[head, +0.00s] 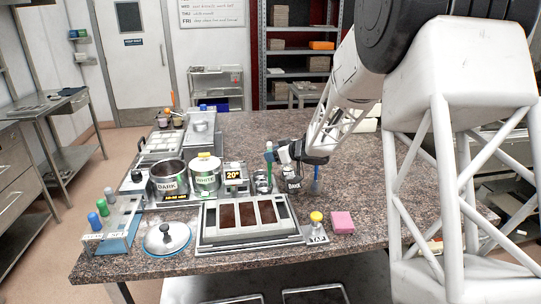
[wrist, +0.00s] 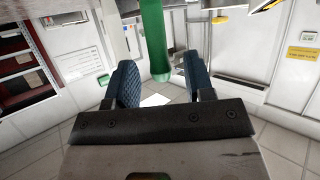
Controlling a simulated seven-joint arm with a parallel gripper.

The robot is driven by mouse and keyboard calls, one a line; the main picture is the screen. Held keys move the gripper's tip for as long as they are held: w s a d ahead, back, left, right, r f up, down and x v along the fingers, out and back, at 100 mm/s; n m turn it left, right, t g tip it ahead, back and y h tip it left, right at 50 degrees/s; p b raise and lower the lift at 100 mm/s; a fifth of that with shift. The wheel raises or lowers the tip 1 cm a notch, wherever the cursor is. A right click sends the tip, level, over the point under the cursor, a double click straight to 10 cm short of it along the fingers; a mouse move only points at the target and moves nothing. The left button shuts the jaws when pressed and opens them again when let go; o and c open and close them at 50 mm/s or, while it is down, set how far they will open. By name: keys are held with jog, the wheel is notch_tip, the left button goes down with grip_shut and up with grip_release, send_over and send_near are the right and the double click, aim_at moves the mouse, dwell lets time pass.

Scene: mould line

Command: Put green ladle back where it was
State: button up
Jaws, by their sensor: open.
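The green ladle (head: 269,153) shows as an upright green handle just left of my gripper (head: 279,153) in the head view. In the wrist view the handle (wrist: 153,38) comes down from the top edge and its rounded end lies between the two blue fingers of my gripper (wrist: 163,85). A gap shows on both sides, so the fingers are open and not pressed on it. The ladle's bowl is not clearly visible. Below it in the head view are small metal cups (head: 262,184); I cannot tell whether the ladle touches them.
Left stand the WHITE pot (head: 206,176), the DARK pot (head: 168,183) and a rack (head: 112,228) with blue and green handles. A mould tray (head: 250,237) lies in front. A labelled jar (head: 293,184) and a blue upright handle (head: 317,179) stand close by.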

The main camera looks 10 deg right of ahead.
jog(key=v, duration=1)
dwell(0.3)
jog(key=s+d+r+m+t+h, duration=0.1)
jog(key=s+r+m+h, duration=0.35)
jog(key=s, duration=0.35)
jog(key=s+d+r+m+t+h, duration=0.1)
jog(key=s+d+r+m+h, duration=0.15)
jog(key=s+r+h, duration=0.45)
jog(key=s+a+f+g, duration=0.2)
jog(key=s+g, duration=0.1)
jog(key=s, duration=0.8)
jog(key=s+a+f+m+g+y, duration=0.1)
jog(key=s+a+f+g, duration=0.2)
jog(key=s, duration=0.9)
jog(key=s+a+f+m+g+y, duration=0.1)
jog(key=s+a+f+g, duration=0.2)
jog(key=s, duration=0.8)
jog(key=shift+s+a+f, duration=0.15)
jog(key=shift+s+f, duration=0.05)
